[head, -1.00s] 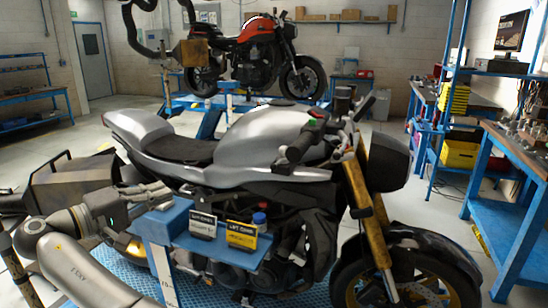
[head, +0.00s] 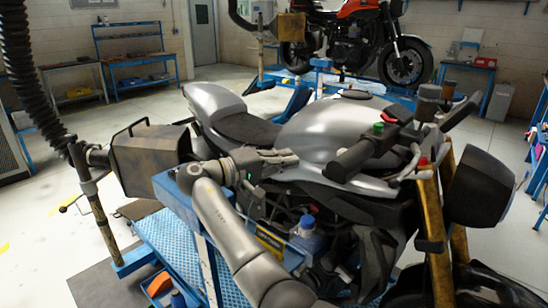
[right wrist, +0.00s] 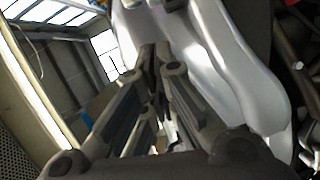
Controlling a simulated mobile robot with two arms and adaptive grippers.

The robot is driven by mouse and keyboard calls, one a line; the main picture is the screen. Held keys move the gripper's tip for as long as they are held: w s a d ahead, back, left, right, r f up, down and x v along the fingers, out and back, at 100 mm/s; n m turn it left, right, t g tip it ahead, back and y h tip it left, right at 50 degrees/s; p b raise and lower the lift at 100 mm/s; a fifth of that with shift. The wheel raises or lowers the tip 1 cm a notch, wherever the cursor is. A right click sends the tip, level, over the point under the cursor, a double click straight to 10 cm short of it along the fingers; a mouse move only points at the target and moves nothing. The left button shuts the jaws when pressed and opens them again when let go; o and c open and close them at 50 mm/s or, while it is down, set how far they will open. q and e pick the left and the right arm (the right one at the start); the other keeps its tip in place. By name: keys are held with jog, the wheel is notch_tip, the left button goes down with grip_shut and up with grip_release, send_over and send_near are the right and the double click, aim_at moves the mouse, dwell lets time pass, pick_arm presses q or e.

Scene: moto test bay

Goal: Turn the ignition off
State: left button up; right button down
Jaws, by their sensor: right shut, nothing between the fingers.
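The silver motorcycle (head: 325,130) stands upright on the blue lift in the head view. Its handlebar (head: 360,155) carries a green control (head: 378,128) and a red one (head: 389,117); another red part (head: 423,161) sits nearer the fork. I cannot pick out an ignition switch or key. My right gripper (head: 283,157) is shut and empty, beside the near side of the seat and tank, left of the handlebar. In the right wrist view its fingers (right wrist: 155,60) lie together in front of silver bodywork (right wrist: 225,75). My left gripper is not in view.
A blue stand (head: 190,182) with a sign and a blue-capped bottle (head: 307,230) are near my right arm. A dark exhaust hood (head: 150,155) is at left. The black headlight (head: 478,187) juts out right. An orange motorcycle (head: 355,15) stands behind.

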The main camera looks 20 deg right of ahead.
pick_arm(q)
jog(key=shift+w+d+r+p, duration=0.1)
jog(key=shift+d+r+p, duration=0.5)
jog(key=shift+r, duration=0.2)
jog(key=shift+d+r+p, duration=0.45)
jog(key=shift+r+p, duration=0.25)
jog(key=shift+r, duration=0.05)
pick_arm(e)
jog(key=s+d+f, duration=0.1)
jog(key=s+d, duration=0.2)
jog(key=d, duration=0.2)
jog(key=shift+s, duration=0.25)
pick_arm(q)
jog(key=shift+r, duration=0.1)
pick_arm(e)
jog(key=shift+d, duration=0.1)
pick_arm(q)
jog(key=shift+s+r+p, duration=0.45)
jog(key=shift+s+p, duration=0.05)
jog(key=shift+p, duration=0.05)
pick_arm(e)
jog(key=shift+s+f+n+t, duration=0.2)
jog(key=shift+s+n+t, duration=0.5)
jog(key=shift+t, duration=0.2)
